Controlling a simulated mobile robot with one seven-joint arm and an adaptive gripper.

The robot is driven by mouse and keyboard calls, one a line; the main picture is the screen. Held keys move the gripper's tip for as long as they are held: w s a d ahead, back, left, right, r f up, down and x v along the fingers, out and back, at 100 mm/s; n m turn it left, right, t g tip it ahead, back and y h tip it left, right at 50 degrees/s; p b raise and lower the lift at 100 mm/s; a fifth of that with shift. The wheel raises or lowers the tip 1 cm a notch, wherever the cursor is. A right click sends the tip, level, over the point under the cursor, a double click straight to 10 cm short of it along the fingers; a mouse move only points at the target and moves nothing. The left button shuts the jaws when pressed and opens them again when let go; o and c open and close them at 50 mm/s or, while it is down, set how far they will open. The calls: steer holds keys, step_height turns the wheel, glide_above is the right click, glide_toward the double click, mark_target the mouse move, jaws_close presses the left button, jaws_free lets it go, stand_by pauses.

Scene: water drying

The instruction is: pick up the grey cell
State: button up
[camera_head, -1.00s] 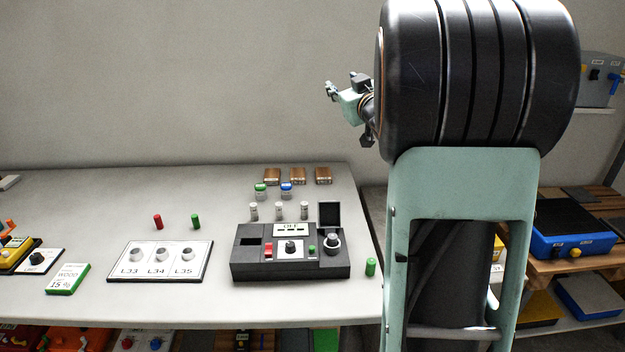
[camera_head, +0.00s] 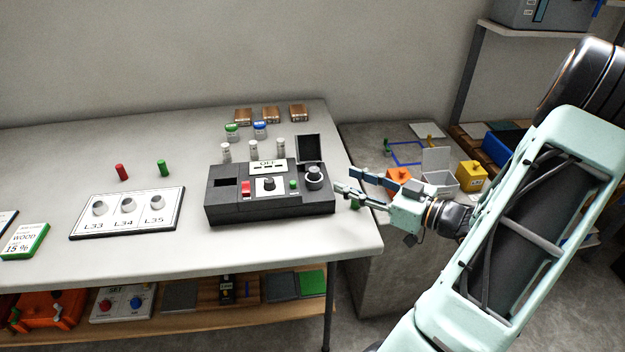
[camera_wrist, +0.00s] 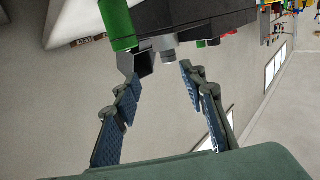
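No single thing stands out surely as the grey cell. A grey cylinder (camera_wrist: 166,50) shows by the black device (camera_wrist: 205,18) in the wrist view, beyond and between my fingertips; it appears to match the grey round piece (camera_head: 314,177) on the device's right end (camera_head: 270,210). Small grey-white vials (camera_head: 252,148) stand behind the device, and round grey pieces (camera_head: 128,204) sit on the white L33–L35 board (camera_head: 110,227). My gripper (camera_head: 344,180) is open and empty beside the device's right end; its spread fingers also show in the wrist view (camera_wrist: 159,73).
A green cylinder (camera_wrist: 118,25) is close to my gripper, near the table's right edge; my fingers partly cover it in the head view. The device's black lid (camera_head: 307,148) stands up. Red (camera_head: 122,172) and green (camera_head: 163,168) pieces lie left. The white table (camera_head: 60,160) has bare room at left.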

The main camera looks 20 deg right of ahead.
mark_target(318, 171)
steer(key=shift+s+a, duration=0.25)
steer(key=shift+s, duration=0.25)
steer(key=shift+a, duration=0.25)
steer(key=x, duration=0.3)
steer(key=b+x, duration=0.1)
steer(key=x, duration=0.3)
steer(key=b+x, duration=0.1)
steer(key=x, duration=0.2)
steer(key=shift+w+a+r, duration=0.1)
steer(key=shift+w+r, duration=0.1)
steer(key=shift+r, duration=0.1)
steer(key=shift+c, duration=0.3)
jaws_close()
